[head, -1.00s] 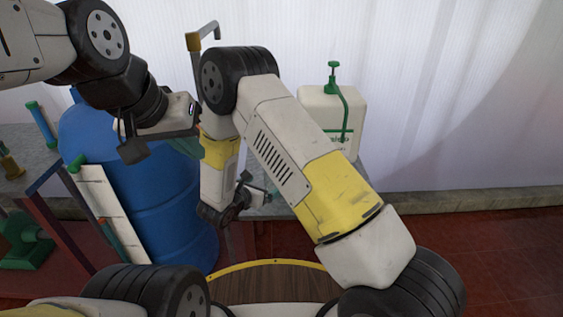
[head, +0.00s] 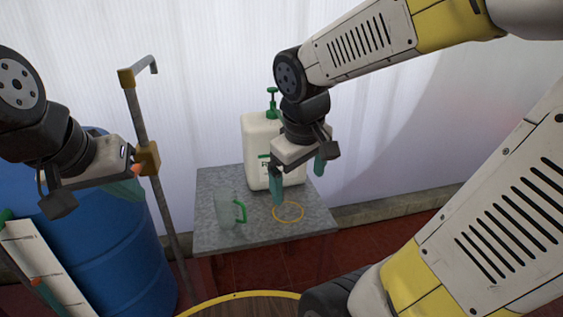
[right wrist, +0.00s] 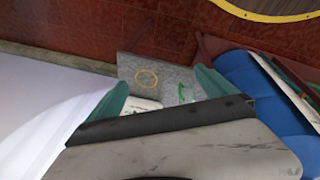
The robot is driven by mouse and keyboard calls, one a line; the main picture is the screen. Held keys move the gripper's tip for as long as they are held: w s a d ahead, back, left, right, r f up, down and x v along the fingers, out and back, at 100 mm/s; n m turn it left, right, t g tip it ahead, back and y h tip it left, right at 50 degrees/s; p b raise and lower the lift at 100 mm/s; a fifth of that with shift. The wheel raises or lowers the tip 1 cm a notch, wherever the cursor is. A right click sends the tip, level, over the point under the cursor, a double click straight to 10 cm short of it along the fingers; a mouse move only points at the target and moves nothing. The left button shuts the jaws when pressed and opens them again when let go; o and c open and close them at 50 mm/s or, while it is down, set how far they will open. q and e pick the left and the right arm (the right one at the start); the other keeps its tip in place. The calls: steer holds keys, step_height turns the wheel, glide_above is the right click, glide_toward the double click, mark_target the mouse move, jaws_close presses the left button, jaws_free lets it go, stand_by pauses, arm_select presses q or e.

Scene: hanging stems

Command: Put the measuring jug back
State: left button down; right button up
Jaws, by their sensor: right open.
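The measuring jug (head: 228,210) is clear with a green handle and stands upright on the grey table, left of a yellow ring mark (head: 288,204). In the right wrist view its green handle (right wrist: 183,92) shows, and the ring (right wrist: 147,77) lies beside it. My right gripper (head: 298,190) is open and empty, its teal fingers apart above the table near the ring and in front of the white container. It is apart from the jug. My left gripper (head: 110,190) is at the left, in front of the blue barrel; its finger gap is not clear.
A white container (head: 256,140) with a green pump stands at the table's back. The grey table (head: 215,182) is small. A blue barrel (head: 120,255) and a metal pole (head: 165,200) with a hooked top stand to its left.

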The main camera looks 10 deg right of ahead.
steer(key=s+a+r+m+t+y, duration=0.2)
steer(key=s+r+m+t+y, duration=0.1)
steer(key=s+r+m, duration=0.1)
steer(key=shift+a+r, duration=0.15)
steer(key=shift+r, duration=0.5)
steer(key=shift+c, duration=0.3)
